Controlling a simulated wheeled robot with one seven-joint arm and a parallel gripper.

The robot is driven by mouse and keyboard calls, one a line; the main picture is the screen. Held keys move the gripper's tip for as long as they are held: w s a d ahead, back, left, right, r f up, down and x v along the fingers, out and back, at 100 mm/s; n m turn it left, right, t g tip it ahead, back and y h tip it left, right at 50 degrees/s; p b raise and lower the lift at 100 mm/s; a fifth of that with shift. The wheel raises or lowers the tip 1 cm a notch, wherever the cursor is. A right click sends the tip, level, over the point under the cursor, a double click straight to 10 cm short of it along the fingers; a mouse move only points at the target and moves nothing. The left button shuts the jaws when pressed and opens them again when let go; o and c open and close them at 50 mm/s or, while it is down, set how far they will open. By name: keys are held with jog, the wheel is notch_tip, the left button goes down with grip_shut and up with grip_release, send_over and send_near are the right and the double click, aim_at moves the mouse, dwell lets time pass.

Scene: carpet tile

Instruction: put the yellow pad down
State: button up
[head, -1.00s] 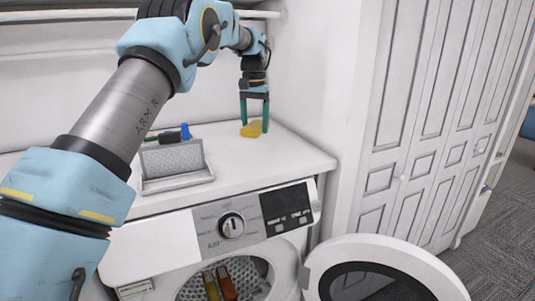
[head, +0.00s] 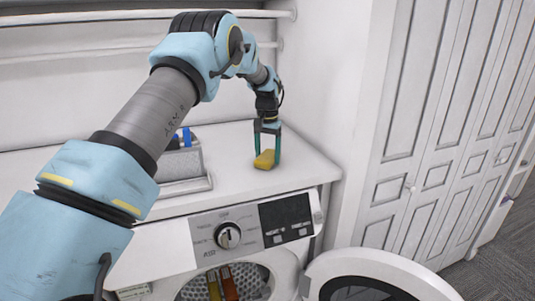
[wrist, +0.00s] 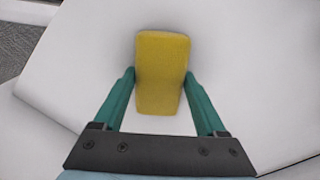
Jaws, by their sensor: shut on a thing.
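The yellow pad (head: 265,159) is a small block between the two green fingers of my gripper (head: 267,160), at the right end of the white counter top (head: 235,150) above the washer. In the wrist view the pad (wrist: 161,75) lies between the fingertips of my gripper (wrist: 160,80), which are shut on its sides. The pad is at or just above the counter surface; I cannot tell whether it touches. Part of its sides is hidden by the fingers.
A grey mesh holder (head: 181,165) with blue-handled items stands left on the counter, partly behind my arm. The washer (head: 228,236) below has its round door (head: 375,275) open, with bottles (head: 222,283) inside. Counter around the pad is clear.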

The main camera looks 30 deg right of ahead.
aim_at(267, 155)
jog(key=shift+f, duration=0.1)
jog(key=o, duration=1.4)
notch_tip(267, 155, up, 12)
jog(key=b, duration=0.4)
